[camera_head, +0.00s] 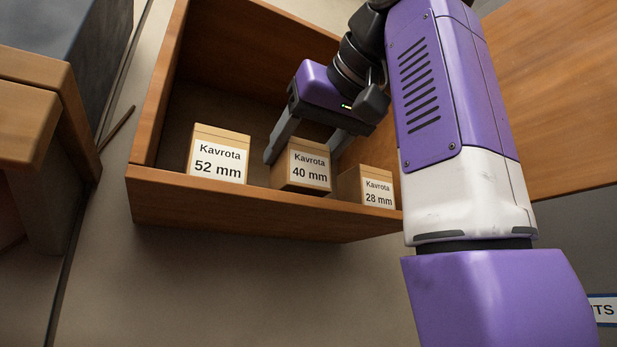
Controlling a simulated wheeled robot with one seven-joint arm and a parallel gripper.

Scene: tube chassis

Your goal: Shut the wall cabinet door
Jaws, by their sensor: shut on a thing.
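A wooden cabinet (260,213) is open towards me, with its front edge, left side and inner back in view. A broad wooden panel (560,110) shows at the right behind my arm; I cannot tell whether it is the cabinet's door. My gripper (303,158) reaches inside the cabinet, its fingers either side of the middle carton marked "Kavrota 40 mm" (302,180), shut on it. That carton looks slightly tilted; I cannot tell if it touches the shelf. My arm hides the cabinet's right end and any hinge there.
A "Kavrota 52 mm" carton (218,162) stands left of the held one, and a "Kavrota 28 mm" carton (374,190) stands to its right, close to the right finger. Another wooden piece (30,125) is at the far left. A partial sign (604,310) shows at lower right.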

